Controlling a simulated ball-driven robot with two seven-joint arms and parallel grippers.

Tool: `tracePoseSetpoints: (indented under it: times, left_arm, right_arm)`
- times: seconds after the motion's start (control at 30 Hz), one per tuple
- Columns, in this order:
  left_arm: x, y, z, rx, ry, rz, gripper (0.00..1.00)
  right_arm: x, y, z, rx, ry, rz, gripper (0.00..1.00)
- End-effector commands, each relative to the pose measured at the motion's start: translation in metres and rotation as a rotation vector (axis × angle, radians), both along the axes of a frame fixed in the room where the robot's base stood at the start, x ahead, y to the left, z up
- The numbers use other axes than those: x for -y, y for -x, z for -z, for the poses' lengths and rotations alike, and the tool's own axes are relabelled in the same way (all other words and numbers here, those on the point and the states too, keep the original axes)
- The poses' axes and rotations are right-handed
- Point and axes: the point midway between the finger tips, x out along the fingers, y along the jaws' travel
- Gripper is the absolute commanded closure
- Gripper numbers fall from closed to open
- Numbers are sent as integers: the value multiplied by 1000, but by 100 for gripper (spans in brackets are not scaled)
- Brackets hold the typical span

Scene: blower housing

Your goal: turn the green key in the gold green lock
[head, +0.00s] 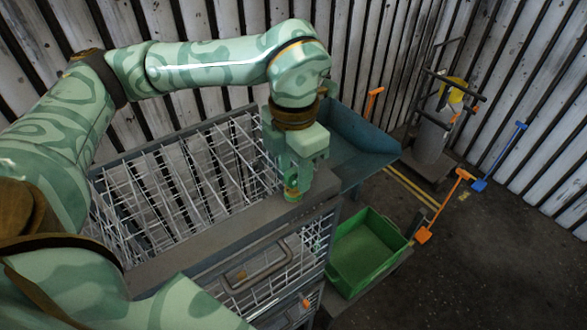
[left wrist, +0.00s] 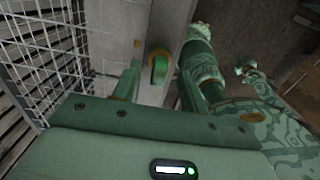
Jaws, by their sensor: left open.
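The green key (head: 291,183) sits in the gold lock (head: 293,196) on the grey top rail of the housing, just below my left gripper (head: 302,180). In the left wrist view the key (left wrist: 160,71) shows as a rounded green grip with the gold lock (left wrist: 160,54) around its far end. My left gripper (left wrist: 159,84) is open, with one finger on each side of the key and a visible gap to each. I cannot tell how far down the fingers reach along the key.
A wire-mesh cage (head: 180,180) lies left of the rail. A blue-grey chute (head: 355,145) is behind it. A green bin (head: 365,250) stands to the right. Orange (head: 440,205) and blue (head: 500,157) shovels and a grey cylinder cart (head: 432,135) are farther right. The right floor is clear.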

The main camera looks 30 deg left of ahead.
Motion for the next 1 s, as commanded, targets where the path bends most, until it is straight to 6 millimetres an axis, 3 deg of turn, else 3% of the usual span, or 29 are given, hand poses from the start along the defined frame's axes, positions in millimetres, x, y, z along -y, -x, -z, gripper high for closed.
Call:
tracePoseSetpoints:
  times: [0.2, 0.43, 0.47, 0.6, 1.0]
  left_arm:
    - [0, 0, 15, -1, 0, -1, 57]
    - [0, 0, 16, -1, -1, -1, 57]
    - [0, 0, 16, 0, -1, -1, 60]
    - [0, 0, 15, 0, -1, -1, 99]
    - [0, 0, 15, 0, -1, -1, 100]
  right_arm:
    - [0, 2, -2, -3, -1, -1, 64]
    - [2, 3, -2, -4, 3, -3, 64]
    - [3, 3, -2, -4, 4, -3, 64]
    - [5, 3, -2, -5, 8, -4, 64]
    - [7, 3, -2, -6, 9, -5, 64]
